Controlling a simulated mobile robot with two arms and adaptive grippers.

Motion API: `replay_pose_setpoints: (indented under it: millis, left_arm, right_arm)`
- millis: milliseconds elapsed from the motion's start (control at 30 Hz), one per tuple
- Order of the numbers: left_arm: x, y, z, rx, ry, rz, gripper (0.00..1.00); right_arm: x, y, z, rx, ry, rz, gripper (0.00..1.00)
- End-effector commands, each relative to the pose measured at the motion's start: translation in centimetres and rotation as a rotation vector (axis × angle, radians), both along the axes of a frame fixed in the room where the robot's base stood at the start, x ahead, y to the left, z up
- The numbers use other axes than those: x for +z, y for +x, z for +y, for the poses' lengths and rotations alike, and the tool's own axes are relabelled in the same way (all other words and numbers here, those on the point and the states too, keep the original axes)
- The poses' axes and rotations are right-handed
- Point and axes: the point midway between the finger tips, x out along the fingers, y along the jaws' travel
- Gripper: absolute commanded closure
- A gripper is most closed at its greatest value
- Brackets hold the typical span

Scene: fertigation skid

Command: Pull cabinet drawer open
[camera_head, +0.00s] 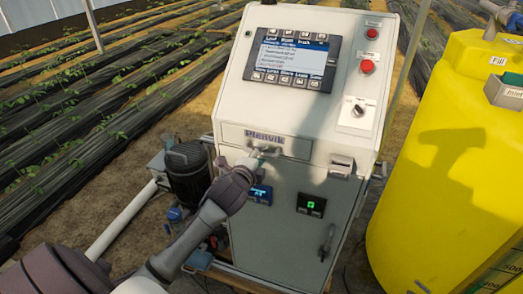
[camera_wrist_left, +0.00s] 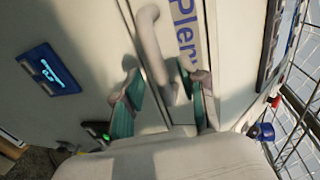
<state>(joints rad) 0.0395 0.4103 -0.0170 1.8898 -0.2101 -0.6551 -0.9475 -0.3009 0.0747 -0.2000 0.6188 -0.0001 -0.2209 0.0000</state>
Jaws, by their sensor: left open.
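The grey control cabinet (camera_head: 285,222) stands in the middle of the head view. Its drawer (camera_head: 233,133) is a wide panel marked "Plenvik" below the sloped console, and its front looks flush with the cabinet. A pale bar handle (camera_head: 298,150) is on the drawer; it also shows in the wrist view (camera_wrist_left: 150,45). My left gripper (camera_head: 262,157) is at the drawer front, at the handle's left part. In the wrist view its green-padded fingers (camera_wrist_left: 163,76) are apart, with the handle between them. Contact cannot be told. My right gripper is not in view.
A screen (camera_head: 292,60) and red buttons (camera_head: 367,67) are on the console above. Two small displays (camera_head: 311,204) and a door handle (camera_head: 327,243) are below. A yellow tank (camera_head: 450,170) stands close on the right, a dark motor (camera_head: 188,170) on the left.

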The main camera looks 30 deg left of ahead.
Motion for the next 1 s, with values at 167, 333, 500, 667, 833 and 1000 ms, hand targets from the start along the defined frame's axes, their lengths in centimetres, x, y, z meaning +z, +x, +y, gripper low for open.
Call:
replay_pose_setpoints:
  millis: [167,333,500,667,833,1000]
  left_arm:
    - [-0.3,1.5,0.3,0.000,-0.002,0.001,0.59]
    - [-0.4,1.8,0.4,-0.001,-0.002,-0.001,0.59]
    - [-0.4,1.8,0.4,-0.001,-0.001,0.000,0.59]
    - [-0.4,1.8,0.4,-0.001,-0.001,0.000,0.84]
    - [-0.4,1.8,0.4,-0.001,-0.001,0.000,1.00]
    - [-0.5,1.8,0.4,0.000,-0.001,0.001,1.00]
  right_arm:
    - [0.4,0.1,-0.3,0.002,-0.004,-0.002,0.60]
    - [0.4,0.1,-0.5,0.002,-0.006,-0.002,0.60]
    - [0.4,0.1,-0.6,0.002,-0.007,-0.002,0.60]
    - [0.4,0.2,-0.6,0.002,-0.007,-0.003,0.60]
    - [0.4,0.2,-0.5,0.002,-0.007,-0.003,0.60]
    - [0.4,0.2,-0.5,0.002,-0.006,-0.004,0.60]
